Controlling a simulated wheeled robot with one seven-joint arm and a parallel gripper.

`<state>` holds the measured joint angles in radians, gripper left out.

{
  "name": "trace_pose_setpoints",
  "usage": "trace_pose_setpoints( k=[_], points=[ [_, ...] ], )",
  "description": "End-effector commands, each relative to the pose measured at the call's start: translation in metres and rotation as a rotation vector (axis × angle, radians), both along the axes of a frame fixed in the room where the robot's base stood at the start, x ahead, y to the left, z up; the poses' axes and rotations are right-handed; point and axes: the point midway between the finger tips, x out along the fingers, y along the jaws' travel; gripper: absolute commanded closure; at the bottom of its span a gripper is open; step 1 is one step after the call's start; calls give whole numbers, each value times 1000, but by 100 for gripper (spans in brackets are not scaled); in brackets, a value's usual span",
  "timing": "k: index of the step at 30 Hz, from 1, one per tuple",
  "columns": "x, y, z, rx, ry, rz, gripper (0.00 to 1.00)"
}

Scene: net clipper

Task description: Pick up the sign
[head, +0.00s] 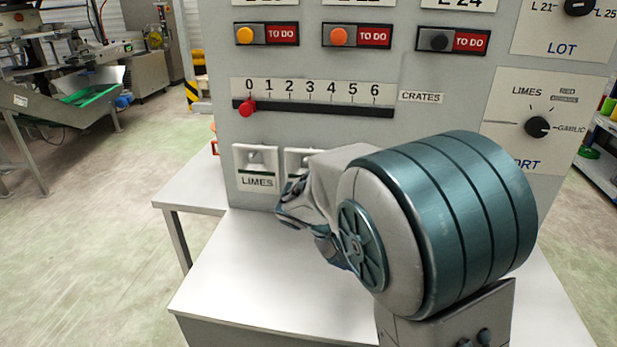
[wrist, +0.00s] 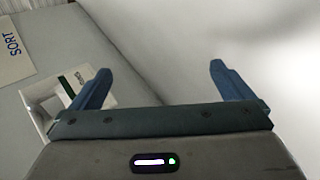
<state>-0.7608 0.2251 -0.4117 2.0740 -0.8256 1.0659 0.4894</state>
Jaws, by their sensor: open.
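A white sign reading LIMES (head: 257,181) sits low on the grey panel at the left, with a dark green line above its lettering. A second similar white plate (head: 299,158) is beside it, mostly hidden by my arm. In the wrist view, a white plate with a green edge and small unreadable lettering (wrist: 77,80) shows by the left finger, partly covered by it. My gripper (wrist: 161,72) is open, with nothing between its blue fingers. In the head view my gripper (head: 301,212) is close to the panel's lower part, largely hidden by my arm. Whether it touches anything cannot be told.
The upright panel (head: 415,68) carries a crates slider with a red knob (head: 248,106), TO DO plates (head: 282,34) and a sorting dial (head: 538,127). A white table (head: 235,275) lies below, its left front clear. Open floor is at the left.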

Motion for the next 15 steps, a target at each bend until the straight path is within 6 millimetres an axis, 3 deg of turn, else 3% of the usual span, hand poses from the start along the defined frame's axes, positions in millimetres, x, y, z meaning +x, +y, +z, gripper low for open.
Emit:
trace_pose_setpoints(
  k=[3,7,12,15],
  points=[
    [39,40,-1,-198,-79,116,0],
    [73,92,10,-390,-206,244,0],
    [95,158,25,-561,-363,387,0],
    [99,183,31,-615,-424,437,0]
  ],
)
